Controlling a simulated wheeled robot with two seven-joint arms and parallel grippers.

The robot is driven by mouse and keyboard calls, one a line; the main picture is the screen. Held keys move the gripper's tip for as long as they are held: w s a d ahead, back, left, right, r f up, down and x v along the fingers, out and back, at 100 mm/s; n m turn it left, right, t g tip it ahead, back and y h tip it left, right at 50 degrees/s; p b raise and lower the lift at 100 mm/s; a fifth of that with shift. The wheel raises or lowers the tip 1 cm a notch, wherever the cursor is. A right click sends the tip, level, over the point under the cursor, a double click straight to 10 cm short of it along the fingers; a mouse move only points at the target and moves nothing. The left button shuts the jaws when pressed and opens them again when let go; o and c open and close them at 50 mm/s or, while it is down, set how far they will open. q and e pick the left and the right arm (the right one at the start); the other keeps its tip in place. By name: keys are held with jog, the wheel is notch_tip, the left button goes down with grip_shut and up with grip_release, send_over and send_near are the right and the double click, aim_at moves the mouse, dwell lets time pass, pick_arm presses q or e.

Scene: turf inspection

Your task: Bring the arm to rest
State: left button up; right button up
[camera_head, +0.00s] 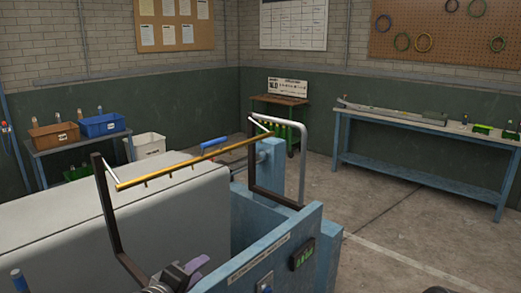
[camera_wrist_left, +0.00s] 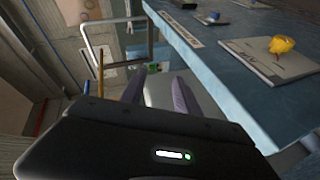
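My left gripper (camera_head: 188,271) is at the bottom edge of the head view, beside the blue machine frame. Its purple-grey fingers also show in the left wrist view (camera_wrist_left: 157,88). They stand apart with nothing between them. Most of the left arm is out of frame. My right gripper is not clearly seen in either view.
A blue machine frame (camera_head: 266,258) with a control box (camera_head: 302,255) is close on the right. A yellow bar (camera_head: 185,169) on dark uprights crosses above a grey bed (camera_head: 60,215). A blue bench (camera_head: 425,168) stands at the wall. Floor (camera_head: 400,235) is clear at right.

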pick_arm(q)
jog(key=s+d+f+m+g, duration=0.25)
jog(key=s+f, duration=0.25)
jog(key=f, duration=0.7)
jog(key=s+d+f+m+g, duration=0.15)
jog(key=s+f+g, duration=0.25)
jog(key=f, duration=0.9)
jog(key=s+d+f+m+g, duration=0.1)
jog(key=s+f+m+g, duration=0.1)
jog(key=s+f, duration=0.6)
jog(key=s+d+f+m+g+y, duration=0.1)
jog(key=s+f+g, duration=0.3)
jog(key=s+f, duration=0.4)
jog(key=s+d+m, duration=0.1)
jog(key=s, duration=0.5)
jog(key=shift+d+m+g, duration=0.3)
jog(key=shift+g, duration=0.05)
jog(key=shift+f, duration=0.1)
